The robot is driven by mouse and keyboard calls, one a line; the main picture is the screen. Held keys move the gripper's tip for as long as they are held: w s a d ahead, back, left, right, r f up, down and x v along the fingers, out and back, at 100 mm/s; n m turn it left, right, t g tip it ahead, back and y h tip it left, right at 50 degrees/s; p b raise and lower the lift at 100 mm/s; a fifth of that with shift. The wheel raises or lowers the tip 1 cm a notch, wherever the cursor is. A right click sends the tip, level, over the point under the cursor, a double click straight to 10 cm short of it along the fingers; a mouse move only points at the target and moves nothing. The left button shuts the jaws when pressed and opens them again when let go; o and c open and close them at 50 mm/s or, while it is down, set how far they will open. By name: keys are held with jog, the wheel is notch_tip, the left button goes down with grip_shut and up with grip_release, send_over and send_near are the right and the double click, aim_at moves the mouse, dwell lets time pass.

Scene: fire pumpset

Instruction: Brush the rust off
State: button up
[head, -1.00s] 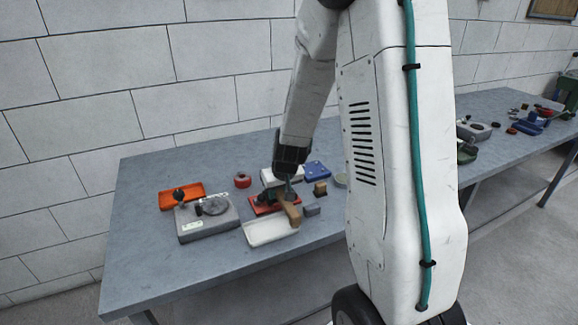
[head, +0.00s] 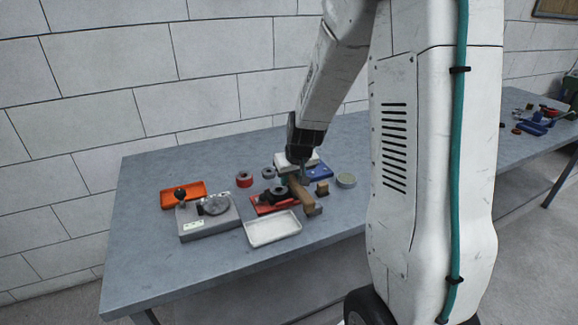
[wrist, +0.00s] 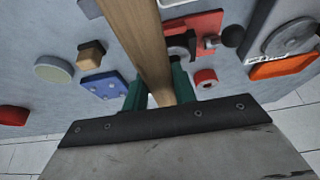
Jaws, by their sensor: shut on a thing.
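My gripper (head: 299,180) is shut on a long wooden handle, seen as a brown bar in the head view (head: 301,193) and running up out of frame in the wrist view (wrist: 142,40). Its green fingers (wrist: 158,92) stand on either side of the wood. I cannot make out any bristles. A red-based fixture with a dark round part (head: 272,202) is on the bench just left of the handle; it also shows behind the handle in the wrist view (wrist: 207,22). I cannot tell where any rust is.
A white tray (head: 272,229) lies in front of the red fixture. A grey device (head: 208,218) and an orange tray (head: 184,193) are to the left. A red ring (head: 244,179), a blue block (head: 319,170), a brown block (head: 322,188) and a round tin (head: 346,180) surround the gripper. The bench's left end is clear.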

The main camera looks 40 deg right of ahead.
jog(key=shift+r, duration=2.15)
jog(key=shift+a, duration=0.1)
